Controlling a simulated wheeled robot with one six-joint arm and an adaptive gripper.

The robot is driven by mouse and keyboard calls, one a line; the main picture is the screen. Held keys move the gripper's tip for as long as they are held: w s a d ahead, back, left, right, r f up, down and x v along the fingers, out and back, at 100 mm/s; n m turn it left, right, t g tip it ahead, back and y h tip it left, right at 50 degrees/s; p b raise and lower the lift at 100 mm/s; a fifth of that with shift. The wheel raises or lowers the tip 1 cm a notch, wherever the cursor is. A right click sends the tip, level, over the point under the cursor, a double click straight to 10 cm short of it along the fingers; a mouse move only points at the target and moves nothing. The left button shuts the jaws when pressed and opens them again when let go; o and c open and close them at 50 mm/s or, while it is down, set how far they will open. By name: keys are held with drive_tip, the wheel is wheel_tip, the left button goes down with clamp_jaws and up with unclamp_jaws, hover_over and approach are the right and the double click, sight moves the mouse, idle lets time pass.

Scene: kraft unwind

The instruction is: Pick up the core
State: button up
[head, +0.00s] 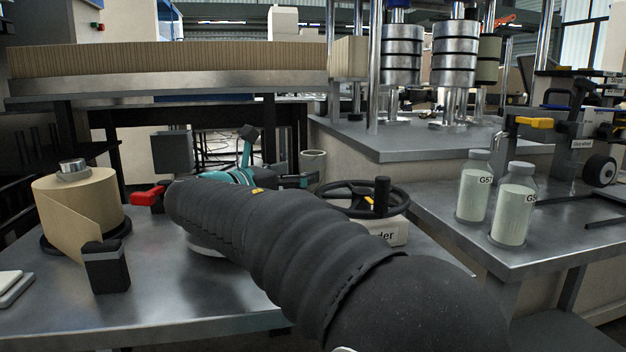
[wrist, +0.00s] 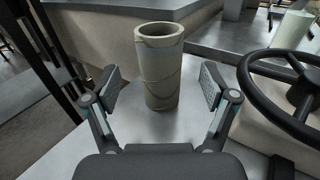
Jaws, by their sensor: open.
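The core is a beige, hollow cardboard-like tube (wrist: 161,80) standing upright on the metal table in the wrist view. In the head view only its upper part (head: 313,161) shows, behind my gripper and arm. My gripper (wrist: 160,88) is open in the wrist view, with one finger to each side of the tube's line and gaps between the pads and the tube. The tube appears ahead of the fingers, not touched by them. In the head view my gripper (head: 290,181) is partly hidden by my dark sleeved arm.
A black handwheel (wrist: 290,88) stands close on the right of the tube. A kraft paper roll (head: 80,205) and a red part (head: 147,195) are on the left. Two bottles (head: 475,188) stand on the right bench. Table metal around the tube is mostly clear.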

sight(304, 170)
drive_tip(key=x, duration=0.5)
drive_tip(key=shift+c, duration=0.2)
drive_tip(key=c, duration=1.2)
